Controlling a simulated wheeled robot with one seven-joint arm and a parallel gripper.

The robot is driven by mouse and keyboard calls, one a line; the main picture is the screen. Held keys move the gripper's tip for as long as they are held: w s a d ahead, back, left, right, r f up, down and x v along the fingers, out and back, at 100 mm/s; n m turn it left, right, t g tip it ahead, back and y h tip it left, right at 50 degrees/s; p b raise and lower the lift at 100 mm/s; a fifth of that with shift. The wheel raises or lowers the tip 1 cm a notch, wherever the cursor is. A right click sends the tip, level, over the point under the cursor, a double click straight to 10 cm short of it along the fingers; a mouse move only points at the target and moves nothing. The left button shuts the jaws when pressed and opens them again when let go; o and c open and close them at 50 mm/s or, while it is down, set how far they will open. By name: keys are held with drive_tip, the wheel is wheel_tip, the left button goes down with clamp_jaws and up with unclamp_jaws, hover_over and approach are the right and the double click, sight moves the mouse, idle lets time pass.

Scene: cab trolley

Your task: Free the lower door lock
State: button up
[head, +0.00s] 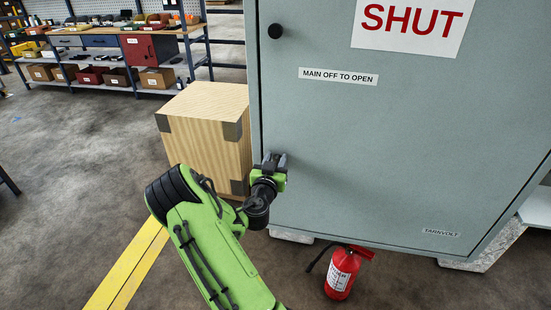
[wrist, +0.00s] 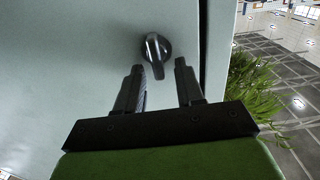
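The lower door lock is a dark round knob with a raised grip bar (wrist: 154,48) on the grey-green door, near the door's edge, in the wrist view. Its bar points down the picture, toward my gripper. My gripper (wrist: 160,67) is open, with one finger on each side of the bar's lower end and gaps on both sides. I cannot tell whether the fingertips reach the bar in depth. In the head view my gripper (head: 275,159) is at the door's lower left and hides the lower lock. The cabinet door (head: 400,150) looks closed.
A black upper knob (head: 275,31) sits near the door's top left, by a SHUT sign (head: 412,22) and a "MAIN OFF TO OPEN" label (head: 338,76). A wooden crate (head: 200,140) stands left of the cabinet. A red fire extinguisher (head: 342,274) stands on the floor in front.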

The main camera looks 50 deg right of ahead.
clamp_jaws()
drive_tip(key=n+b, duration=0.1)
drive_tip(key=n, duration=0.1)
drive_tip(key=n+b, duration=0.1)
drive_tip(key=n, duration=0.1)
drive_tip(key=shift+w+a+f+n, duration=0.15)
drive_tip(key=shift+w+n, duration=0.15)
drive_tip(key=shift+w, duration=0.1)
drive_tip(key=shift+w+a+f+n, duration=0.1)
drive_tip(key=shift+w+f+n, duration=0.15)
drive_tip(key=shift+n, duration=2)
drive_tip(key=shift+w+a+f+n, duration=0.1)
drive_tip(key=shift+f+n, duration=0.2)
drive_tip(key=shift+n, duration=1.9)
drive_tip(key=shift+w+a+f+n, duration=0.1)
drive_tip(key=shift+w+f+n, duration=0.15)
drive_tip(key=shift+n, duration=2)
drive_tip(key=shift+f, duration=0.1)
